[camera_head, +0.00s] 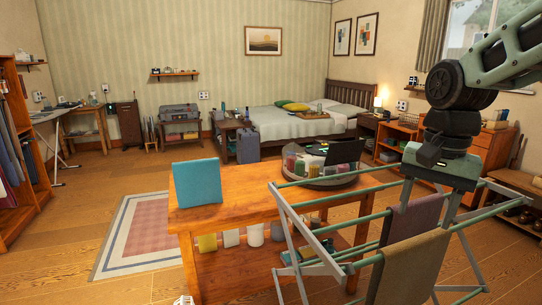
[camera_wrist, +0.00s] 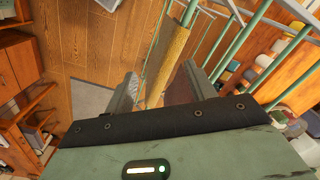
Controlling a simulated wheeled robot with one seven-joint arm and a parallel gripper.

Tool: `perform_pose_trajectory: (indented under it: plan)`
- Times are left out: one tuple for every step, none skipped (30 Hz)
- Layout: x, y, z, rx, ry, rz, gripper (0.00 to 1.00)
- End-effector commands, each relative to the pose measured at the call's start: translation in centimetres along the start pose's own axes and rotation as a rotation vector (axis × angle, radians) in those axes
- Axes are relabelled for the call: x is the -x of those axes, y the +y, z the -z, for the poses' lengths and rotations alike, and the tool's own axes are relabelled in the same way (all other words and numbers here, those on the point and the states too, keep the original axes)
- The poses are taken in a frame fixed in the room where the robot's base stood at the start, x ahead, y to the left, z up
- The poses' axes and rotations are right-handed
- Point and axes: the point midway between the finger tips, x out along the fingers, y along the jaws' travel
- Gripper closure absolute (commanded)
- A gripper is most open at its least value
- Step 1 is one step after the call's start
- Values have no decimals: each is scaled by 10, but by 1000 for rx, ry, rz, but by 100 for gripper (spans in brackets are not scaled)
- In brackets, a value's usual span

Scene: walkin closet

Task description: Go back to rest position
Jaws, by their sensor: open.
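My gripper (camera_head: 427,208) points down at the right of the head view, over the drying rack (camera_head: 330,197) with its green bars. Its two fingers are apart. In the wrist view my gripper (camera_wrist: 160,78) is open, and an olive-yellow cloth (camera_wrist: 172,55) shows edge-on in the gap, draped on a rack bar. I cannot tell whether the fingers touch it. In the head view an olive-brown cloth (camera_head: 408,268) hangs on the near bar and a mauve cloth (camera_head: 411,219) hangs behind it, partly covered by the gripper.
A wooden table (camera_head: 235,213) stands left of the rack, bearing a blue folded cloth (camera_head: 197,182) and a round grey tray (camera_head: 318,182) with rolled items. A bench with shoes (camera_head: 517,183) is at the right. Open floor and a rug (camera_head: 140,235) lie left.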

Motion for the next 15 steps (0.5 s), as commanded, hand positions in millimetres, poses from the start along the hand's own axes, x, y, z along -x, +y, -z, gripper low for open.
perform_pose_trajectory:
  plan:
    - [-7,-6,-20,88,-5,2,45]
    - [-12,-10,-32,150,-7,4,45]
    - [-18,-15,-50,238,-10,6,45]
    - [-24,-17,-64,311,-12,8,45]
    - [-30,-19,-80,393,-13,10,45]
    - [-39,-20,-104,511,-16,11,45]
    - [-46,-20,-122,603,-17,13,45]
    - [-53,-18,-140,695,-17,14,45]
    - [-61,-14,-161,813,-17,15,45]
    - [-67,-10,-175,896,-17,15,45]
    - [-73,-6,-188,970,-17,14,45]
    - [-79,0,-202,1059,-15,14,45]
    - [-83,4,-211,1117,-14,14,45]
    - [-86,8,-218,1166,-13,13,45]
    - [-90,12,-226,1221,-11,12,45]
